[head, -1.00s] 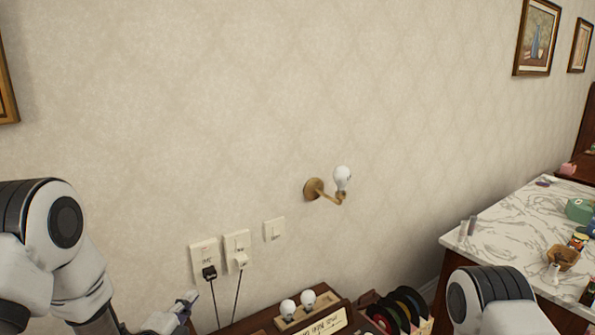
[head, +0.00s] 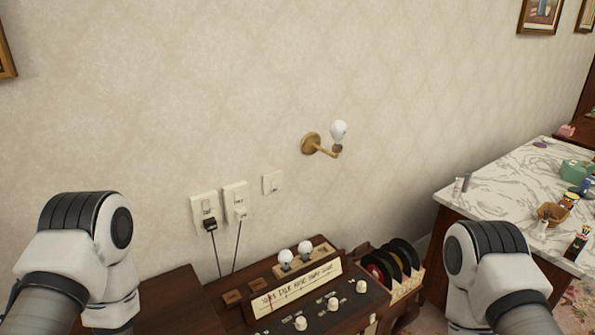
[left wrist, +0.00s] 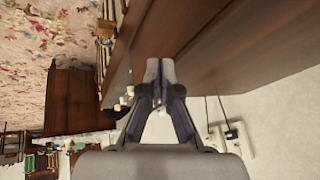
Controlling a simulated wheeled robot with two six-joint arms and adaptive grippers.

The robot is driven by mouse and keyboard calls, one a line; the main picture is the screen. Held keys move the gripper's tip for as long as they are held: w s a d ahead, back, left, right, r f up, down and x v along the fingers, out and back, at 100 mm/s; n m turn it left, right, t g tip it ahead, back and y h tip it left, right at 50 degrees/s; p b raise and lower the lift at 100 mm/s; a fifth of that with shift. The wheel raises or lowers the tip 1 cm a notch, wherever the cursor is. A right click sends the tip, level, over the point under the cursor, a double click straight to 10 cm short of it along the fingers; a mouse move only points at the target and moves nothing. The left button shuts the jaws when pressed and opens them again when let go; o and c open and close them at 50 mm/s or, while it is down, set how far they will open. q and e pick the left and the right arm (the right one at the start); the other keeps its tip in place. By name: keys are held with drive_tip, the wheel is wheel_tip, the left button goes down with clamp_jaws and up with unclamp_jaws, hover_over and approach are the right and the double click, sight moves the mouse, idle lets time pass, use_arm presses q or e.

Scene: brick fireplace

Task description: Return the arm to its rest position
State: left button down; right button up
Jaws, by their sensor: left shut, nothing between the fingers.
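My left arm (head: 85,250) comes in at the lower left of the head view, bent at its white and black joint. Its gripper is out of that view. In the left wrist view my left gripper (left wrist: 160,72) has its fingertips together with nothing between them, in front of a brown wooden surface. My right arm (head: 490,265) shows at the lower right of the head view. Its gripper is hidden below the picture edge.
A wooden console (head: 330,305) with knobs, a handwritten strip and two bulbs stands below the wall. A wall lamp (head: 312,144) and plugged outlets (head: 205,208) are above it. Records (head: 392,262) and a marble-topped table (head: 500,185) are to the right.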

use_arm(q)
drive_tip(key=s+f+n+g, duration=0.3)
drive_tip(key=s+n, duration=0.1)
drive_tip(key=s, duration=0.5)
drive_tip(key=s+f+n+g, duration=0.2)
drive_tip(key=s+n+g, duration=0.1)
drive_tip(key=s, duration=0.5)
wheel_tip(320, 180, down, 10)
drive_tip(key=b, duration=1)
drive_tip(key=shift+w+a+r+y, duration=0.15)
drive_tip(key=shift+w+a+y, duration=0.25)
